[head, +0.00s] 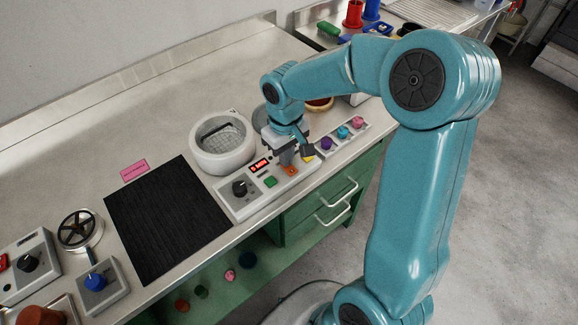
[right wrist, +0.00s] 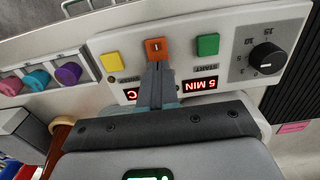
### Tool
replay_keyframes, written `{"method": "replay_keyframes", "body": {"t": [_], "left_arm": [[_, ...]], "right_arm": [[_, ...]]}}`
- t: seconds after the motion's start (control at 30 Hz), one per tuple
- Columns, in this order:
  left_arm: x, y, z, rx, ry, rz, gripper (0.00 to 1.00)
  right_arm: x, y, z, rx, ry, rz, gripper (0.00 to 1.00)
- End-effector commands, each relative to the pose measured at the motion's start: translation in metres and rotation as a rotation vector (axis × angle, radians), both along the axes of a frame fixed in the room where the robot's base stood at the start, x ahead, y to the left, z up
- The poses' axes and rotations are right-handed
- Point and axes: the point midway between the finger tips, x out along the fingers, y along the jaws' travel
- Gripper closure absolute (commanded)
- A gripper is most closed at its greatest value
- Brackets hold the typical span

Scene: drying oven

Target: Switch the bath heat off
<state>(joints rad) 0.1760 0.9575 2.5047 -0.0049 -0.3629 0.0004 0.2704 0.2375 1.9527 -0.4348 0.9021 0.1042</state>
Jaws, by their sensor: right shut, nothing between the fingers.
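The control panel (head: 226,206) is a long light-grey box in front of a white round bath (head: 205,163). It carries a black knob (head: 239,188), a green button (head: 270,182), an orange switch (head: 291,171) and a red display (head: 260,164). In the right wrist view, the orange switch (right wrist: 157,48) has a small mark on it, between a yellow button (right wrist: 111,61) and the green button (right wrist: 208,44). My right gripper (right wrist: 157,67) is shut and empty, its tips at the orange switch's lower edge; contact is unclear. The display (right wrist: 199,84) reads 5 MIN; another is partly hidden.
A small block with purple (head: 326,143), teal and pink knobs stands right of the panel. A black mat (head: 165,220) lies left of it. A pink label (head: 134,171) lies behind the mat. More devices stand at the lower left.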

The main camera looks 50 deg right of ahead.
Motion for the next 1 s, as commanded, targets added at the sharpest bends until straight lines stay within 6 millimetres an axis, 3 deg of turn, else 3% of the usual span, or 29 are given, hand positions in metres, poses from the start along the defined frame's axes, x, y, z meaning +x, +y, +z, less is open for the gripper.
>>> {"method": "replay_keyframes", "body": {"t": [0.57,1.0], "left_arm": [[0.0,0.0,-0.005,0.0,0.0,0.0,0.4],[0.0,0.0,0.023,0.0,0.0,0.0,0.4]], "right_arm": [[0.0,0.0,-0.007,0.0,0.002,0.0,1.0],[0.0,0.0,0.029,0.0,0.001,0.0,1.0]]}}
